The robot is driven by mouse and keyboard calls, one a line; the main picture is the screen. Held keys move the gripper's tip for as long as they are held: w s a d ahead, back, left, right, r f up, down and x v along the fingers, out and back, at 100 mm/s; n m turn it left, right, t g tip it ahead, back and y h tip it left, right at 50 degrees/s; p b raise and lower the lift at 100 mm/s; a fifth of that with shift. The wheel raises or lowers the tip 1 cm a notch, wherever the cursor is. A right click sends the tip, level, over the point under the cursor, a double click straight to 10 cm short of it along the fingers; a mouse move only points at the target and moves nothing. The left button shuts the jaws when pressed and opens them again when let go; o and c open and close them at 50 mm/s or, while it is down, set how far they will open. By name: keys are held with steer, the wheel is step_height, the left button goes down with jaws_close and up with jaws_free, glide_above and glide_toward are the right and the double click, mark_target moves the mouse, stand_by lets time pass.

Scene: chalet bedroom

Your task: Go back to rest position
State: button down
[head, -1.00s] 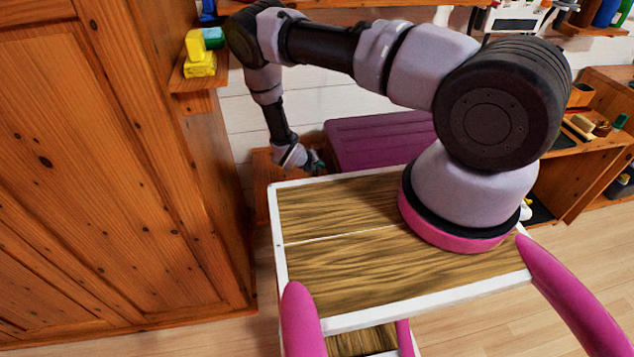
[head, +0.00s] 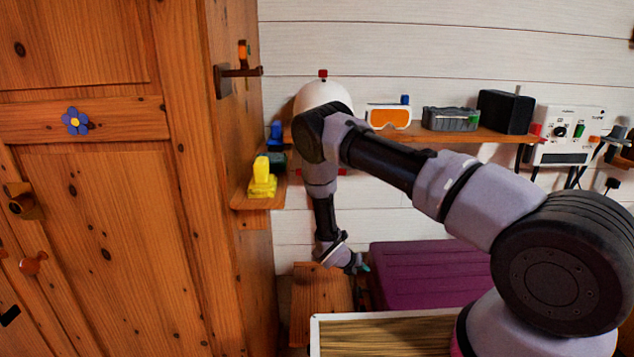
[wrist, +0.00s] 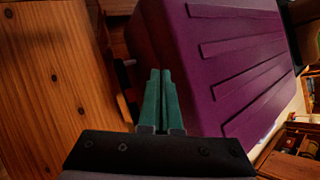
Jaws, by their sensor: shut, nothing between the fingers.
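My gripper (head: 358,266) hangs at the end of my arm, low in front of the white plank wall and just left of the purple chest. In the wrist view my gripper (wrist: 158,85) shows two green fingers side by side, closed together with nothing between them. The purple chest (wrist: 235,50) is right of the fingers there, and it also shows in the head view (head: 430,272). The fingers look apart from it, though the exact gap is hard to tell.
A wooden wardrobe (head: 110,210) fills the left. A small shelf (head: 262,203) holds a yellow object (head: 262,178). A wooden piece (head: 320,300) stands below my gripper.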

steer(key=w+d+r+m+g, duration=0.15)
steer(key=r+m, duration=0.35)
steer(key=r, duration=0.5)
steer(key=w+d+r+m, duration=0.15)
steer(key=r+m, duration=0.35)
steer(key=r, duration=0.5)
steer(key=s+d+r+m+y, duration=0.1)
steer(key=s+d+r+m, duration=0.15)
steer(key=r, duration=0.45)
steer(key=s+d+r+m+g, duration=0.1)
steer(key=s+r+m, duration=0.1)
steer(key=r+m, duration=0.35)
steer(key=s+d+r+m+y, duration=0.1)
steer(key=s+d+r+m, duration=0.15)
steer(key=r, duration=0.55)
steer(key=s+a+r+m+t+y, duration=0.1)
steer(key=s+r+m+t+y, duration=0.1)
steer(key=s+r+m, duration=0.6)
steer(key=s+a+r+m+t+y, duration=0.1)
steer(key=s+r+m+y, duration=0.4)
steer(key=s+r, duration=0.8)
steer(key=s+m+t, duration=0.1)
steer(key=s+m, duration=0.2)
steer(key=s, duration=0.2)
steer(key=shift+s+a+r, duration=0.35)
steer(key=shift+s, duration=0.05)
steer(key=shift+m, duration=0.25)
